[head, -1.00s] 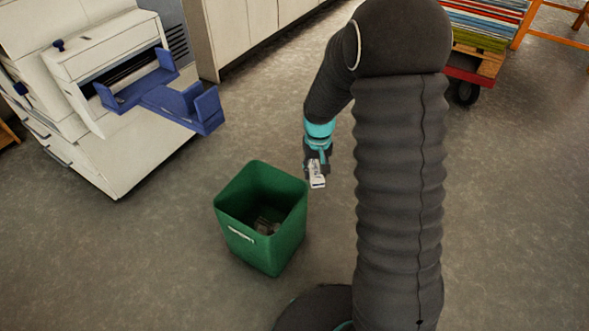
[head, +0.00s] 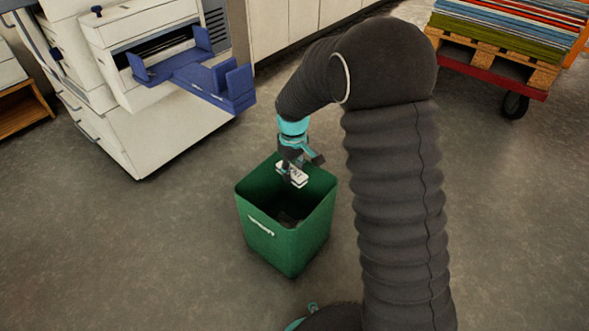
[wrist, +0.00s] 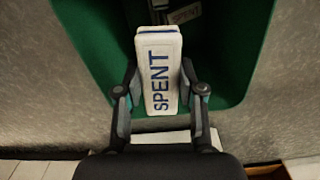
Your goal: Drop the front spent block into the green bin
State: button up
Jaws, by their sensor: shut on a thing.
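The spent block (head: 292,174) is white with dark lettering. The wrist view shows the block (wrist: 160,68) with the word SPENT along it. My gripper (head: 293,166) is shut on it, with a finger on each side of the block in the wrist view (wrist: 161,95). The green bin (head: 288,245) stands on the floor with a pale label on its front. The block is over the bin's opening, near its back rim. In the wrist view the bin's green wall (wrist: 100,45) surrounds the block's far part. Dark contents lie low in the bin, hard to make out.
A white printer (head: 150,110) with a blue tray (head: 215,82) stands at the left. A red cart (head: 480,74) bearing a pallet of coloured sheets stands at the upper right. Grey floor (head: 130,250) around the bin is clear.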

aim_at(293, 171)
jog(key=shift+f+b, duration=0.85)
jog(key=shift+f, duration=0.8)
jog(key=o, duration=1)
jog(key=shift+r, duration=0.15)
notch_tip(293, 171, up, 12)
jog(key=shift+f, duration=0.1)
